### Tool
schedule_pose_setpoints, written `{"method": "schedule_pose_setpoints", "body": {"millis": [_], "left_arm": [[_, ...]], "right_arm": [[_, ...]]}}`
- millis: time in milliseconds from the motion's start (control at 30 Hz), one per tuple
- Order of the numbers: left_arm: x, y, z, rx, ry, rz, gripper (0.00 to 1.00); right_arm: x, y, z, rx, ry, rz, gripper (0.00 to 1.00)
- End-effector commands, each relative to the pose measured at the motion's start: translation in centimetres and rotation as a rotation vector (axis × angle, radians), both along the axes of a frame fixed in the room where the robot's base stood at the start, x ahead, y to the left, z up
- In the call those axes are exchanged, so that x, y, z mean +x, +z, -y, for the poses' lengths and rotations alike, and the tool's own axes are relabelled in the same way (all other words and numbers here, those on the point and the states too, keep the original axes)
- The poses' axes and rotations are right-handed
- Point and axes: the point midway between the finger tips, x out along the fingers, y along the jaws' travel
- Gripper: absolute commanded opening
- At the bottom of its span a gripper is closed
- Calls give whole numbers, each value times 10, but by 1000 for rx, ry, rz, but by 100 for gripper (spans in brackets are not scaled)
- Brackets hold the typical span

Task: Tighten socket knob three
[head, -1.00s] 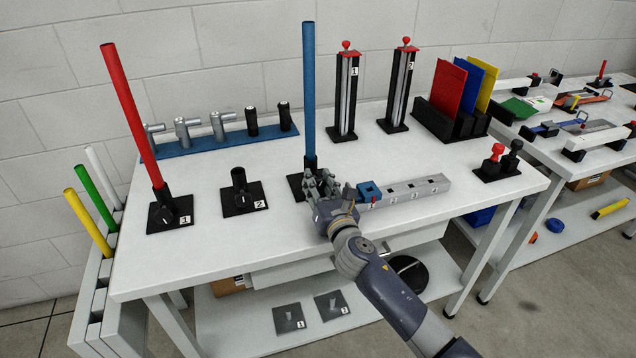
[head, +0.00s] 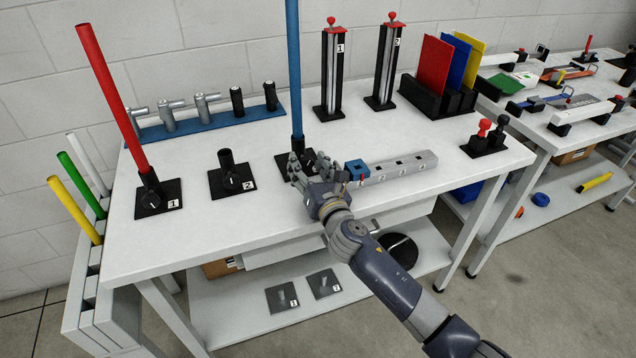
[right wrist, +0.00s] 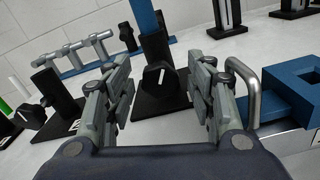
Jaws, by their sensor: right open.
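The third socket (head: 283,157) stands on a black base and holds a tall blue rod (head: 293,70); my right gripper partly hides it in the head view. Its black knob (right wrist: 160,76), with a white line on its face, shows in the right wrist view. My right gripper (head: 309,166) is open in front of this socket. In the right wrist view its two fingers (right wrist: 162,84) stand left and right of the knob, with clear gaps and nothing between them. My left gripper is not in view.
Socket two (head: 233,174) is empty, and socket one (head: 158,194) holds a red rod (head: 110,95). A grey block with a blue piece (head: 357,171) sits close right of my gripper. A blue rack (head: 215,119) stands behind.

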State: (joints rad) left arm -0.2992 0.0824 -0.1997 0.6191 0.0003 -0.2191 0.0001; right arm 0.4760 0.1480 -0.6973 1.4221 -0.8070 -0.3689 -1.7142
Motion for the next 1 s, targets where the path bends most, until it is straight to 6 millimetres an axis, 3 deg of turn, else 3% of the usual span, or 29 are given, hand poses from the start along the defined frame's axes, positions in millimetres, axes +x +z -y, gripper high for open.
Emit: {"method": "schedule_pose_setpoints", "body": {"millis": [500,700,1000], "left_arm": [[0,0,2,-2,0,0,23],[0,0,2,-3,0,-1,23],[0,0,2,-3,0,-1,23]], "right_arm": [[-86,-2,27,-1,2,-3,51],[-99,0,32,-1,1,-2,51],[-101,0,32,-1,1,-2,50]]}}
